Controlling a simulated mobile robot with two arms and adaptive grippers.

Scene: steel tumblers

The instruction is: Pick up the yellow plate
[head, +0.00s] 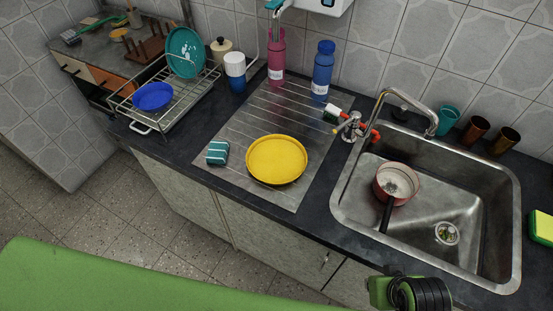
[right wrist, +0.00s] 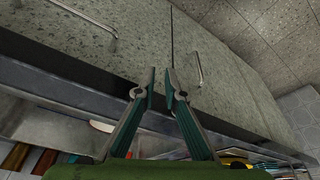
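The yellow plate (head: 277,159) is round with a raised rim. It lies on the ribbed steel drainboard (head: 225,177) left of the sink in the head view. My right gripper (right wrist: 160,82) is open by a narrow gap, with nothing between its fingers. In the right wrist view it is in front of grey cabinet fronts, apart from the plate. The head view shows part of my right arm at the bottom edge, but not the fingers. My left gripper is in neither view.
A teal striped sponge (head: 217,153) lies left of the plate. A pink bottle (head: 276,58) and blue bottle (head: 322,72) stand behind it. The dish rack (head: 143,127) is at left; the sink (head: 465,192), holding a red pan (head: 397,181), is at right. The counter's front edge is clear.

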